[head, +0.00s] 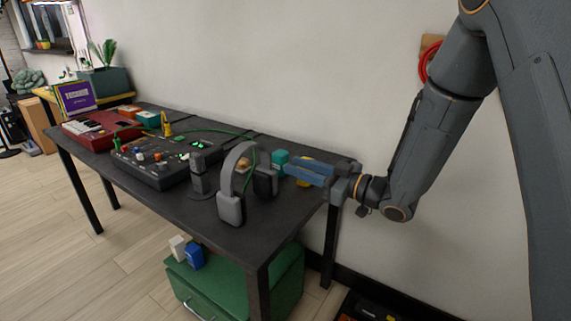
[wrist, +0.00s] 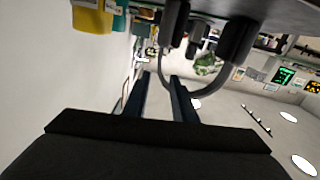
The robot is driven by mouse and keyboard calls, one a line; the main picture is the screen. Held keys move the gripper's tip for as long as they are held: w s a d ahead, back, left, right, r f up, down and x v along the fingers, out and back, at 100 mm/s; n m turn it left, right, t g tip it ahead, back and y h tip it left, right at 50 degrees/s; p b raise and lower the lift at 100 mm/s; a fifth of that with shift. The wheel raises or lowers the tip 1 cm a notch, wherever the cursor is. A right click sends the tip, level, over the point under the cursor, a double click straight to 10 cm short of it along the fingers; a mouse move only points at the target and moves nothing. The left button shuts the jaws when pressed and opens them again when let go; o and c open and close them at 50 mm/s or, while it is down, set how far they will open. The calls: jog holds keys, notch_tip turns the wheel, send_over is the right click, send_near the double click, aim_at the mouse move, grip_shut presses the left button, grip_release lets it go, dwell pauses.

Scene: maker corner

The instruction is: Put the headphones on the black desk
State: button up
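The grey headphones (head: 237,161) stand upright on the black desk (head: 206,216), near its front right corner, with the band arched on top and dark ear cups below. My gripper (head: 288,165) is to their right, pointing left toward them at about band height, above the desk. Its two blue-grey fingers are apart with nothing visible between them. In the wrist view, which is upside down, the headphones (wrist: 236,42) show beyond the open fingers of my gripper (wrist: 160,80). I cannot tell the exact gap between fingertips and headphones.
A teal object (head: 280,158) and a yellow object (head: 305,183) sit by my fingers. A green cabinet (head: 283,280) stands under the desk. The wall is close behind.

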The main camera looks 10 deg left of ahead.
jog(key=shift+s+d, duration=0.15)
jog(key=shift+d, duration=0.25)
jog(key=w+d+f+m+t+h, duration=0.1)
jog(key=w+d+m+t+h, duration=0.3)
jog(key=d+h, duration=0.4)
jog(key=s+d+f+m+g+h, duration=0.15)
jog(key=d+m+h, duration=0.4)
jog(key=d, duration=0.95)
jog(key=s+d+f+m+g+h, duration=0.1)
jog(key=s+d+m+g+h, duration=0.1)
jog(key=s+d, duration=0.3)
jog(key=s+d+f+m+g+h, duration=0.15)
jog(key=s+d, duration=0.25)
jog(key=s, duration=0.4)
jog(key=s+a+r+m+g, duration=0.1)
jog(key=s+g, duration=0.5)
jog(key=s, duration=0.9)
jog(key=shift+s+a+r+m+y, duration=0.2)
jog(key=shift+s+m+y, duration=0.15)
jog(key=shift+m, duration=0.45)
